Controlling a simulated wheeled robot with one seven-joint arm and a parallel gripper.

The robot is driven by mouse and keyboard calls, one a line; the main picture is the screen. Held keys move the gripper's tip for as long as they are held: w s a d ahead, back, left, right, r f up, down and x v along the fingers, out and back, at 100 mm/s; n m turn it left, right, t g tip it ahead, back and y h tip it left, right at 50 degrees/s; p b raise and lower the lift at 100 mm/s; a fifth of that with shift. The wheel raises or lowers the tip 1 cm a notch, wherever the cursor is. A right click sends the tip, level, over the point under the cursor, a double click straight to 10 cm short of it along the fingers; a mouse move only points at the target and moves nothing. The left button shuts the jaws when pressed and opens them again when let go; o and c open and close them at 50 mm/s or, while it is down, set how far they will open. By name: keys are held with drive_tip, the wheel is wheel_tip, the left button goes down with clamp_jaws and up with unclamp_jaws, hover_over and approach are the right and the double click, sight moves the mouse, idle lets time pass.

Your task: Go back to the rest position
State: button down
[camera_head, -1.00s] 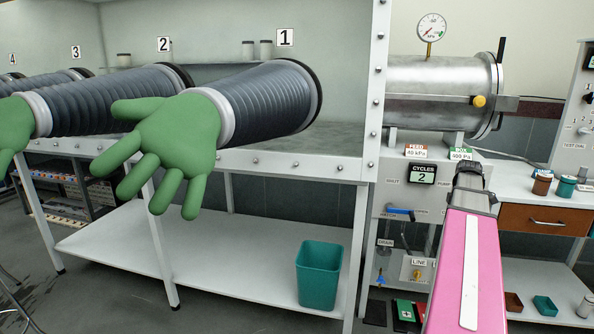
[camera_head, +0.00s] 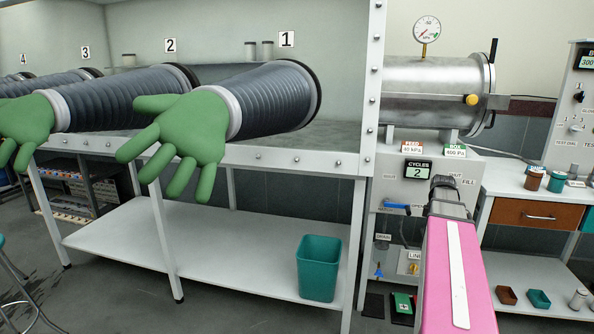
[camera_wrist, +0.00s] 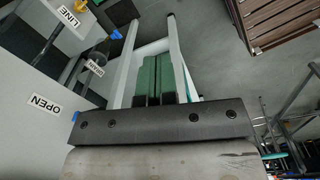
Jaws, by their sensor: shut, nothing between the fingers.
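My pink arm (camera_head: 456,270) reaches forward at the lower right of the head view, in front of the valve panel (camera_head: 385,222). Its dark end (camera_head: 448,188) hides part of that panel, and my fingers do not show clearly there. In the wrist view my gripper (camera_wrist: 159,62) has its two green fingers side by side, shut, with nothing between them. They point past a white frame leg, over the grey floor. The panel's OPEN and LINE labels show at the left of the wrist view, apart from the fingers.
A glove box with several green gloves (camera_head: 180,140) sticking out stands at the left. A steel chamber (camera_head: 425,88) with a gauge (camera_head: 427,30) sits above the panel. A teal bin (camera_head: 318,268) stands on the lower shelf. A drawer bench (camera_head: 540,214) is at the right.

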drive_tip(key=s+a+f+m, duration=0.3)
drive_tip(key=a+f, duration=0.3)
drive_tip(key=a, duration=0.4)
drive_tip(key=s+a+f+m, duration=0.4)
drive_tip(key=a+f+m, duration=0.1)
drive_tip(key=a, duration=0.5)
drive_tip(key=s+a+f+m, duration=0.4)
drive_tip(key=a+f, duration=0.2)
drive_tip(key=a, duration=0.4)
drive_tip(key=shift+s+a+f, duration=0.15)
drive_tip(key=shift+a+f, duration=0.25)
